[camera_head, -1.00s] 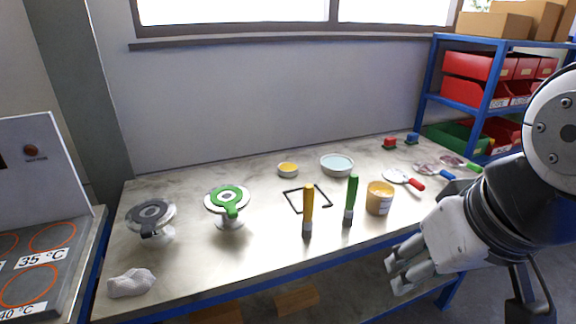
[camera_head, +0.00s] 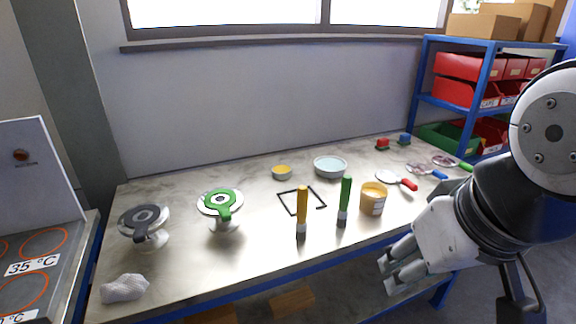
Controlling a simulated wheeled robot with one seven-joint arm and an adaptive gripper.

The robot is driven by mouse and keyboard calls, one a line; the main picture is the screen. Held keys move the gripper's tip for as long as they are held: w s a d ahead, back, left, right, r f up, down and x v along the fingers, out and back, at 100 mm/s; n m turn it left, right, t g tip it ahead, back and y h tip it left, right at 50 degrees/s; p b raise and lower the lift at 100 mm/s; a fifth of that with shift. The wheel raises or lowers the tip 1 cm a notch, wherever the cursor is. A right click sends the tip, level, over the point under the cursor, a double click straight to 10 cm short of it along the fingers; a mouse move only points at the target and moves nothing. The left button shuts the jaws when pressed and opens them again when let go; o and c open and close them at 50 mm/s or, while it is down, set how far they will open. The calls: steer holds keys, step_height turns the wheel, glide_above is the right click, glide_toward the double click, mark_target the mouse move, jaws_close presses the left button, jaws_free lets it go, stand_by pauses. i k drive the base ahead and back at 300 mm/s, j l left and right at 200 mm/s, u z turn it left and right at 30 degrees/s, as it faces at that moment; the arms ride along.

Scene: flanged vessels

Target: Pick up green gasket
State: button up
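The green gasket (camera_head: 222,212) is a ring with a short tab that points down toward the table's front. It lies on top of a silver flanged vessel (camera_head: 226,226) on the left half of the table. A second flanged vessel to its left bears a dark grey gasket (camera_head: 143,227) of like shape. My gripper (camera_head: 388,277) is at the right, by the table's front edge, well away from the green gasket. Its fingers point left and look close together. I cannot tell how far apart they are, and nothing shows between them.
A yellow-handled brush (camera_head: 302,208), a green-handled brush (camera_head: 344,198) and an orange jar (camera_head: 373,198) stand between my gripper and the vessels. A black square frame (camera_head: 287,207) lies behind the brushes. A white crumpled cloth (camera_head: 124,288) lies front left. A hotplate unit (camera_head: 50,262) stands further left.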

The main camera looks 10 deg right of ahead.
mark_target(222, 202)
steer(key=i+l+u, duration=0.2)
steer(key=i, duration=0.2)
steer(key=i+l+u, duration=0.15)
steer(key=i, duration=0.25)
steer(key=i+l+u, duration=0.2)
steer(key=i, duration=0.15)
